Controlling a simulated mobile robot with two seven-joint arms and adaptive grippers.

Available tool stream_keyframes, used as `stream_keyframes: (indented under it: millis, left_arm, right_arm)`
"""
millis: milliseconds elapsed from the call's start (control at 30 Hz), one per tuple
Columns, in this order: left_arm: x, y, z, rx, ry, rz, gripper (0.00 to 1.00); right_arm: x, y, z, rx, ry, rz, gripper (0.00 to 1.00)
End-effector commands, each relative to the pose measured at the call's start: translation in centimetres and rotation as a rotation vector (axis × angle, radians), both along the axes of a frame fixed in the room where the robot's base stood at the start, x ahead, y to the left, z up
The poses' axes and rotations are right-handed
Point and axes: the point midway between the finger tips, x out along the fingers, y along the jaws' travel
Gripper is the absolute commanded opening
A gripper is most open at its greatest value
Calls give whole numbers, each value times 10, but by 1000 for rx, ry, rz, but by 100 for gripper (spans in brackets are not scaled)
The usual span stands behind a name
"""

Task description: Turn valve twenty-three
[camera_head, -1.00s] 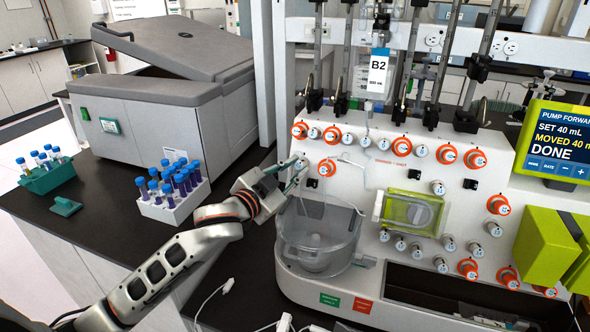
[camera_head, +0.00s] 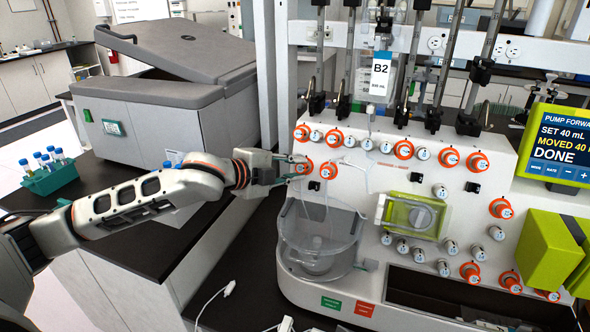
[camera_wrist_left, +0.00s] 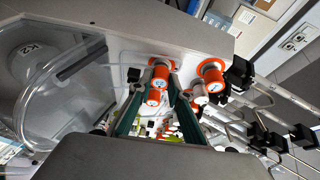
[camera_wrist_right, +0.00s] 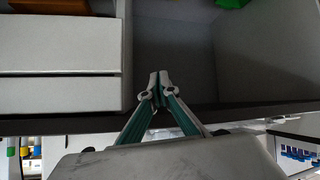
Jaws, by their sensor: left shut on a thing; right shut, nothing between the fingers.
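The valve (camera_head: 303,167) at my left gripper has an orange ring and a pale cap, and sits at the left end of the panel's second row. It also shows between the fingers in the left wrist view (camera_wrist_left: 157,86). My left gripper (camera_head: 289,168) is shut on this valve from the left, with a finger on either side (camera_wrist_left: 158,92). I cannot read the valve's number. A similar orange-ringed valve (camera_head: 328,170) is just to its right. My right gripper (camera_wrist_right: 159,80) shows only in its wrist view, shut and empty, fingertips together.
A row of valves (camera_head: 366,144) runs above on the white cell processor (camera_head: 345,185). A clear bowl (camera_head: 318,240) is below the gripper. A grey centrifuge-like box (camera_head: 170,90) stands behind my left arm. A green tube rack (camera_head: 48,178) is at the left.

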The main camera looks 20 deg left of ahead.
Motion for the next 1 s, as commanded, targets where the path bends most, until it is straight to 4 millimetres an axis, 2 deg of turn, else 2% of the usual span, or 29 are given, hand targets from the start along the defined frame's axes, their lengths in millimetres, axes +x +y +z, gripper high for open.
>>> stream_keyframes:
  millis: [400,967,1000]
  left_arm:
    - [1,-1,3,173,-8,-75,0]
    - [0,-1,2,198,-7,-86,0]
    - [0,-1,2,198,-7,-86,26]
  right_arm:
    - [0,-2,0,-8,0,7,0]
    - [1,1,0,3,0,-2,0]
    - [1,2,0,3,0,-2,0]
